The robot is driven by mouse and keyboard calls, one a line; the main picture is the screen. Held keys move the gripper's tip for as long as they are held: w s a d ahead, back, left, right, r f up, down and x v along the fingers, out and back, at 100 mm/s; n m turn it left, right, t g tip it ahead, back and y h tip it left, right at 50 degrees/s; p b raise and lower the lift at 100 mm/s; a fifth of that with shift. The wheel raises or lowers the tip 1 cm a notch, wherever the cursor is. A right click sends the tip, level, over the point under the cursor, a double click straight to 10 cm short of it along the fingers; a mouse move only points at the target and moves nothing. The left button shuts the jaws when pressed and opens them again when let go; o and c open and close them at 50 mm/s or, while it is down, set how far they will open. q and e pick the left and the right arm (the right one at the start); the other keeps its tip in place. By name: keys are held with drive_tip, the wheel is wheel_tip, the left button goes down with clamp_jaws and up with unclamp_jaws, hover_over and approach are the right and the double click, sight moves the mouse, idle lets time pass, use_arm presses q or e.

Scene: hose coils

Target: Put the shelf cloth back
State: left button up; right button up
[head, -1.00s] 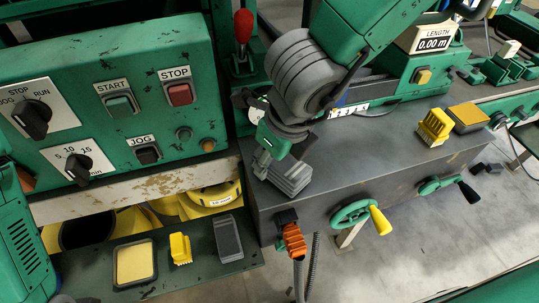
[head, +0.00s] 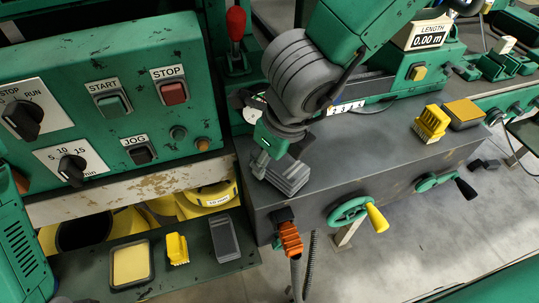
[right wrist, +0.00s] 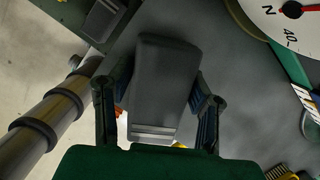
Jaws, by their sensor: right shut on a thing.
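On the low dark shelf (head: 200,265) lie a yellow pad in a dark tray (head: 131,263), a yellow brush (head: 177,248) and a dark grey slab (head: 224,238). My left gripper is not in view.
The bench (head: 350,160) has a clear middle; another yellow brush (head: 433,122) and an orange-yellow pad (head: 465,113) lie at its right. An orange hose fitting (head: 290,238) and a green handwheel (head: 349,213) stick out in front. A control panel (head: 110,100) stands above the shelf.

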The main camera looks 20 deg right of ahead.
drive_tip(key=shift+d+f, duration=0.2)
drive_tip(key=shift+d, duration=0.1)
drive_tip(key=shift+a+f, duration=0.1)
drive_tip(key=shift+a, duration=0.2)
drive_tip(key=o, duration=1.4)
drive_tip(key=shift+d, duration=0.1)
drive_tip(key=shift+d, duration=0.1)
